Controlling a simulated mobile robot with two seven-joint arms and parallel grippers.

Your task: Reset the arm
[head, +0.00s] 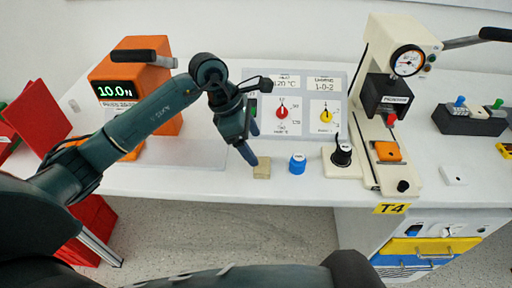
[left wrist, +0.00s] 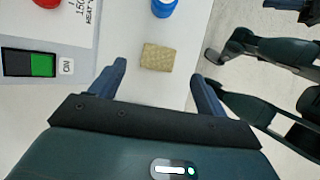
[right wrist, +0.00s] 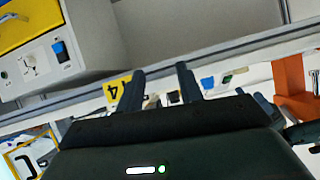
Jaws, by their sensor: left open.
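My left gripper (head: 253,146) is open and empty in front of the control panel (head: 262,78), just above the tan block (head: 262,168). In the left wrist view the same block (left wrist: 157,57) lies just beyond and between the spread fingertips (left wrist: 160,72), not gripped. The panel carries a red rotary knob (head: 282,113) and a yellow rotary knob (head: 326,116). A green switch (left wrist: 42,65) shows in the left wrist view. My right gripper (right wrist: 160,78) has its fingers apart with nothing held between them, near the bench edge.
A blue cap (head: 297,164) and a black knob on a white base (head: 342,154) stand right of the block. A cream press with a gauge (head: 408,61) stands farther right. An orange display unit (head: 128,75) stands left, behind my left arm.

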